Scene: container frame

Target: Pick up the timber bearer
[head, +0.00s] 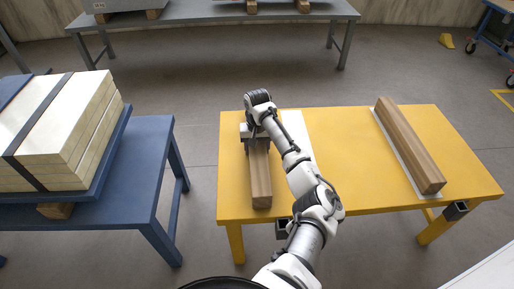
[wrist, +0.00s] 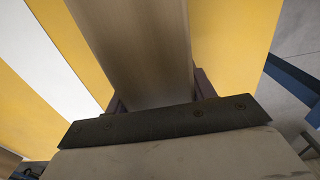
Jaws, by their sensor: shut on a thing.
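A long brown timber bearer (head: 260,178) lies at the left side of the yellow table (head: 348,150) in the head view, running from back to front. My gripper (head: 257,138) is at its far end, above the table. In the wrist view the bearer (wrist: 140,50) runs up between the two jaws (wrist: 160,105), which are shut on its sides. I cannot tell whether the bearer touches the table. A second, similar timber bearer (head: 410,145) lies on a white strip at the right side of the table.
A white strip (head: 298,135) lies on the table just right of the held bearer, partly under my arm. The table's middle is clear. A blue table (head: 150,150) with strapped pale panels (head: 60,130) stands left. A grey bench (head: 225,12) stands behind.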

